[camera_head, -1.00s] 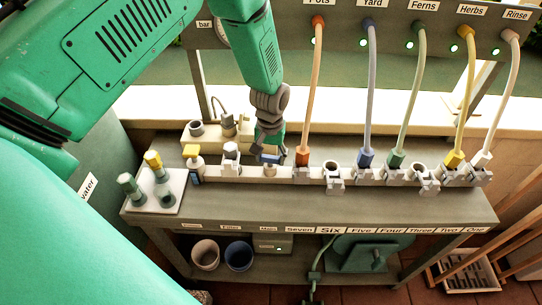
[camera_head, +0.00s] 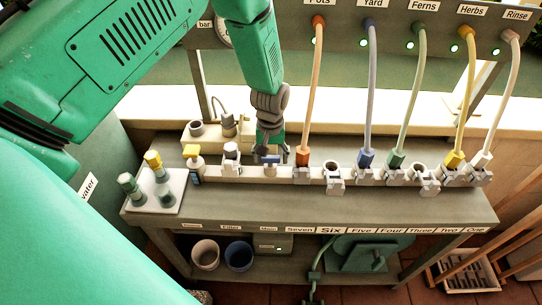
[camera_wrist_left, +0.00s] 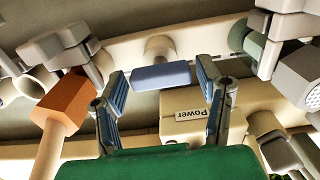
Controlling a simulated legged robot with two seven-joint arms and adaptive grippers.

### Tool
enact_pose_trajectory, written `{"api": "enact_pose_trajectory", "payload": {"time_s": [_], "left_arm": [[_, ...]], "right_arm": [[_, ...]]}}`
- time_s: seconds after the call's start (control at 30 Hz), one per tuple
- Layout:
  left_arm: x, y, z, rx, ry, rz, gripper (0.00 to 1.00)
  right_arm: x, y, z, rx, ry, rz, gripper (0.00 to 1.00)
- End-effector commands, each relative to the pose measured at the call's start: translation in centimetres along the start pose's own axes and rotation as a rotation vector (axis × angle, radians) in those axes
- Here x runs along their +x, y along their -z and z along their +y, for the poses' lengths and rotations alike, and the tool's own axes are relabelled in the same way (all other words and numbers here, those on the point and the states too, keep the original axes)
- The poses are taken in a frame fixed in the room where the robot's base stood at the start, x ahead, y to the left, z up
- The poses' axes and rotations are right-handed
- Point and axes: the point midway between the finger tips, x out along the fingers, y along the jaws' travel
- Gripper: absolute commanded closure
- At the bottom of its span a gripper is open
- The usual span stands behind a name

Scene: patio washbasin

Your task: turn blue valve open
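The blue valve (camera_head: 270,159) is a small blue bar handle on the white manifold, above the "Main" label on the bench front. In the left wrist view the blue handle (camera_wrist_left: 161,76) lies crosswise on a pale stem, between the tips of my left gripper. My left gripper (camera_head: 271,158) comes down from above over the valve. In the left wrist view its two fingers (camera_wrist_left: 163,88) are spread apart, one on each side of the handle, with gaps visible. My right gripper is in neither view.
An orange hose connector (camera_head: 302,157) stands close to the right of the valve. A white-grey fitting (camera_head: 231,153) and a yellow-topped fitting (camera_head: 192,155) stand to the left. A box labelled "Power" (camera_wrist_left: 190,112) sits just behind the handle. More hoses (camera_head: 369,95) hang further right.

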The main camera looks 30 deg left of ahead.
Motion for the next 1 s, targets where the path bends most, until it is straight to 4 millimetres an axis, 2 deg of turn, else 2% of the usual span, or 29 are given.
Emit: {"api": "enact_pose_trajectory", "payload": {"time_s": [0.3,0.43,0.8,1.0], "left_arm": [[-0.1,0.0,0.0,0.002,0.0,0.0,0.31],[-1.0,0.1,0.0,0.003,-0.001,0.002,0.31],[-8.4,0.1,0.1,0.002,-0.001,0.002,0.31],[-11.1,0.2,0.1,0.002,0.0,-0.001,0.31]], "right_arm": [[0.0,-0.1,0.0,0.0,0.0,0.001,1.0],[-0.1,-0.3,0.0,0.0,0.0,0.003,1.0],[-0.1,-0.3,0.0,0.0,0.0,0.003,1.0],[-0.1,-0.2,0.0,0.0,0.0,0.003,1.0]]}}
